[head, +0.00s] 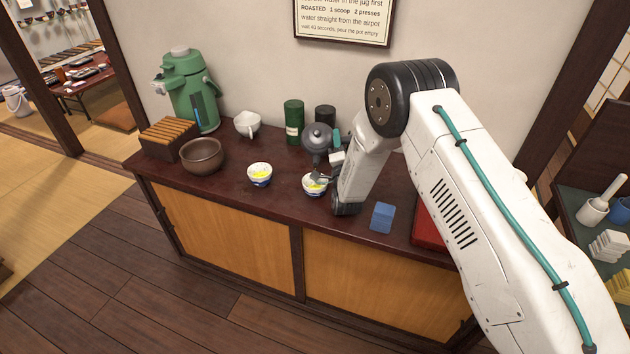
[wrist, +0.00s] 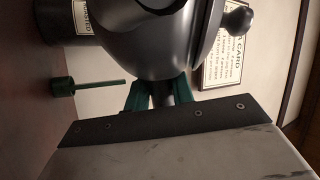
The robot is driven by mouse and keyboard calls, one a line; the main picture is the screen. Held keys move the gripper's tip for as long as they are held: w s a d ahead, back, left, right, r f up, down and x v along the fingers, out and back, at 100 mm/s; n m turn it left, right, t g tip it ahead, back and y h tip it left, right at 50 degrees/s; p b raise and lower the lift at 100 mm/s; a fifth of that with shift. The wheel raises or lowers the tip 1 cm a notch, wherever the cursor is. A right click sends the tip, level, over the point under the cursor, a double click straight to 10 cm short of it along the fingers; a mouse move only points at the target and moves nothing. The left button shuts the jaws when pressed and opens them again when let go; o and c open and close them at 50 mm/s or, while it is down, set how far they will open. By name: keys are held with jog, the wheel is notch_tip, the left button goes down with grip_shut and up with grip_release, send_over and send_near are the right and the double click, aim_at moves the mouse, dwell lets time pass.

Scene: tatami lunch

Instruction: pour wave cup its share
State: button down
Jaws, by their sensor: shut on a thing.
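A dark grey teapot (head: 317,136) with a round lid knob is in my gripper, above the counter. In the wrist view the green fingers of my gripper (wrist: 158,95) are shut on the teapot's handle, and the teapot's body (wrist: 150,45) fills the top. Two small white cups with blue patterns hold yellow-green contents: the left cup (head: 260,175) stands clear, and the right cup (head: 311,188) is just below the teapot, partly covered by a dark grey part. I cannot tell which cup has the wave pattern, or whether liquid is flowing.
On the counter (head: 235,208) stand a green airpot (head: 187,90), a wooden rack (head: 168,138), a brown bowl (head: 203,156), a white jug (head: 247,124), a green canister (head: 293,120) and a dark canister (head: 325,115). A blue block (head: 382,217) and a red item (head: 428,231) sit right.

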jog(key=shift+w+a+r+t, duration=0.1)
jog(key=shift+r+t, duration=0.4)
jog(key=shift+r, duration=0.45)
dwell(0.7)
jog(key=shift+s+a+r+t+y+b, duration=0.2)
jog(key=shift+a+r+t+y+b, duration=0.1)
jog(key=shift+r+b, duration=0.1)
dwell(0.5)
